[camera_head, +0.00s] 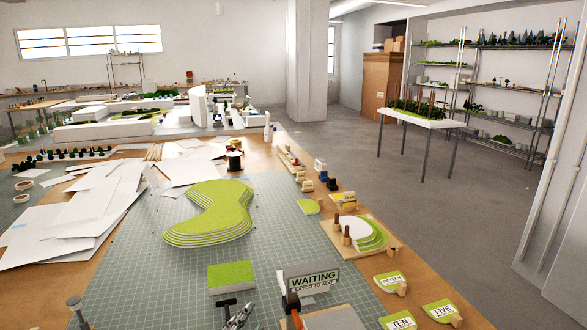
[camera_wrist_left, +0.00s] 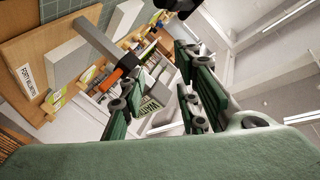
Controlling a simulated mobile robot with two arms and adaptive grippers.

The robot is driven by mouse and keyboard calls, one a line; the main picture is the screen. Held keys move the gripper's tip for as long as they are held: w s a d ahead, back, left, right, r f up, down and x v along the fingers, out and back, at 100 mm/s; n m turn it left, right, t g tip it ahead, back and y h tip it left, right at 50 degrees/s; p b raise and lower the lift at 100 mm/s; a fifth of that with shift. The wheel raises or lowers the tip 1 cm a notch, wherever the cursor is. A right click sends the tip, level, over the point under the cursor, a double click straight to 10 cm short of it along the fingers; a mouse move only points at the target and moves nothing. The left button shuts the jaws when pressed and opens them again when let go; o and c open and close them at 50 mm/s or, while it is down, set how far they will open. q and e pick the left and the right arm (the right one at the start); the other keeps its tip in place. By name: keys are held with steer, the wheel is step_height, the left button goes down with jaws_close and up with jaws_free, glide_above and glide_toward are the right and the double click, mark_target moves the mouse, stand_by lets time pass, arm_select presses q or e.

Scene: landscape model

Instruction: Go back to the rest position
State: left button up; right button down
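My right gripper cannot be made out in either view.
A green layered model (camera_head: 208,212) sits on the cutting mat (camera_head: 150,275). A green block (camera_head: 231,277) and a "WAITING" sign (camera_head: 311,281) stand nearer. An orange-and-black tool (camera_head: 292,304) is beside the sign. White sheets (camera_head: 75,220) lie left. Open floor (camera_head: 470,230) is at right.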

arm_select(q)
steer(key=s+a+f+n+g, duration=0.1)
steer(key=s+a+f+y, duration=0.1)
steer(key=s+f, duration=0.1)
steer(key=s+a+f+n+g, duration=0.1)
steer(key=f, duration=0.1)
steer(key=shift+s+a+f+n+g+y, duration=0.2)
steer(key=shift+a+n+g+y, duration=0.1)
steer(key=shift+a, duration=0.05)
steer(key=s+a+f+n+g, duration=0.2)
steer(key=s+f+g, duration=0.15)
steer(key=s, duration=0.45)
steer(key=s+a+f+n+g+y, duration=0.1)
steer(key=s+a+f+n+g, duration=0.2)
steer(key=s, duration=0.6)
steer(key=s+a+f+n+g, duration=0.1)
steer(key=s+a+f+g, duration=0.1)
steer(key=s+f+g, duration=0.45)
steer(key=s+f+t, duration=0.2)
steer(key=s+f, duration=0.1)
steer(key=f, duration=2.1)
steer(key=s+a+f+g, duration=0.1)
steer(key=s+a+f, duration=0.2)
steer(key=s+f, duration=1.3)
steer(key=shift+s+f+m, duration=0.4)
steer(key=shift+s, duration=0.15)
